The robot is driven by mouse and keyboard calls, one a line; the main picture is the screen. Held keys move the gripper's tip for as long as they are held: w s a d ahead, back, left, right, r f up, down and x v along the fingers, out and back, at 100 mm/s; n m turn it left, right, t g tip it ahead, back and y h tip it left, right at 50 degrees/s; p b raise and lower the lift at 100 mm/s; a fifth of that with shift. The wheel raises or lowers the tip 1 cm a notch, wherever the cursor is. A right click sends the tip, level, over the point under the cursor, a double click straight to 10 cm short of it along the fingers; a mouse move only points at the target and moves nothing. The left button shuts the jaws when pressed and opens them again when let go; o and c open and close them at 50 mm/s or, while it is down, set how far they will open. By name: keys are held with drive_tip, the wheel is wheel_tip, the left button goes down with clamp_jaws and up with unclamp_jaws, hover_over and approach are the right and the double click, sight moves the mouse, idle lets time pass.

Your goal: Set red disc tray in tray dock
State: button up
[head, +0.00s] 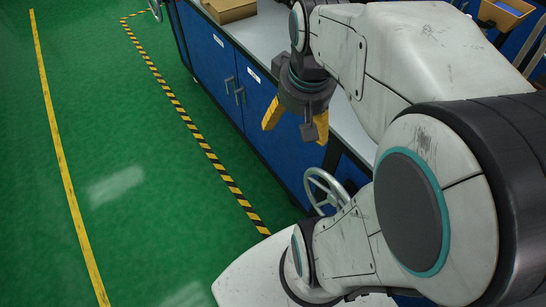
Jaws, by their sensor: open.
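My gripper (296,127) is open and empty in the head view. Its yellow fingers point down in front of the blue cabinets, near the front edge of the workbench. No red disc tray and no tray dock can be made out in this view. My arm covers much of the right half of the picture and hides most of the bench top behind it.
The blue cabinets (217,66) carry a pale bench top (262,32) with a cardboard box (229,9) on it. A grey handwheel (326,188) stands by the cabinet front. The green floor (110,130) at left is clear, with striped tape (190,125) along the bench.

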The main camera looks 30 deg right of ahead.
drive_tip(key=s+a+f+n+t, duration=0.1)
drive_tip(key=s+a+n, duration=0.1)
drive_tip(key=s+a, duration=0.2)
drive_tip(key=a, duration=0.3)
drive_tip(key=shift+a+n+y, duration=0.35)
drive_tip(key=shift+n+y, duration=0.05)
drive_tip(key=shift+o, duration=0.2)
drive_tip(key=shift+s+a+f, duration=0.3)
drive_tip(key=shift+s+a, duration=0.2)
